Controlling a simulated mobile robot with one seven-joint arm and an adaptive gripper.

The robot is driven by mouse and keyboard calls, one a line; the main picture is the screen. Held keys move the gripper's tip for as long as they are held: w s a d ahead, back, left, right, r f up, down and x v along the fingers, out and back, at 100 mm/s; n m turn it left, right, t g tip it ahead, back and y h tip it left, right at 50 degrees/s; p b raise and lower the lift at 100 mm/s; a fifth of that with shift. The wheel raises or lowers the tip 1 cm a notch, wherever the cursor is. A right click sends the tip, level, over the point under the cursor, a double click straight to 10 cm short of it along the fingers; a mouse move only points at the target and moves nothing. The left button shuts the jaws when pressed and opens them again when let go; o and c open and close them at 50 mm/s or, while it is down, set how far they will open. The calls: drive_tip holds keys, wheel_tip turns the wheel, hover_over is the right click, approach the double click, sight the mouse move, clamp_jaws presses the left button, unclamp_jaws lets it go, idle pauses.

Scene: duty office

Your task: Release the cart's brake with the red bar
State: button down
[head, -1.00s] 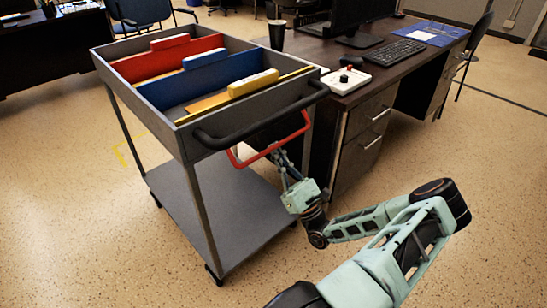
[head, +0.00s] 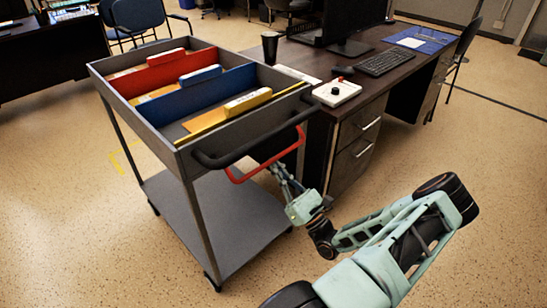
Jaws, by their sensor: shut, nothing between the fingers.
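The grey cart (head: 180,132) stands at the left of the desk, with a deep top tray and a low shelf. Its black push handle (head: 255,144) runs along the near right end. The red bar (head: 268,163) hangs just below that handle and slopes up to the right. My gripper (head: 278,169) is shut and empty at the underside of the red bar, near its middle. Its fingertips lie close to the bar; I cannot tell whether they touch it. The brake itself is not clearly visible.
The tray holds red, blue and yellow dividers (head: 222,88) with folders. The dark desk (head: 340,118) stands close to the cart's right, bearing a white control box (head: 337,92), a black cup (head: 270,47) and a keyboard (head: 386,62). Speckled floor in front is clear.

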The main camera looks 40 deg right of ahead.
drive_tip(key=s+r+g+p, duration=0.1)
drive_tip(key=g+p, duration=0.1)
drive_tip(key=p, duration=0.4)
drive_tip(key=shift+s+r+g, duration=0.35)
drive_tip(key=shift+r+g, duration=0.05)
drive_tip(key=shift+f, duration=0.15)
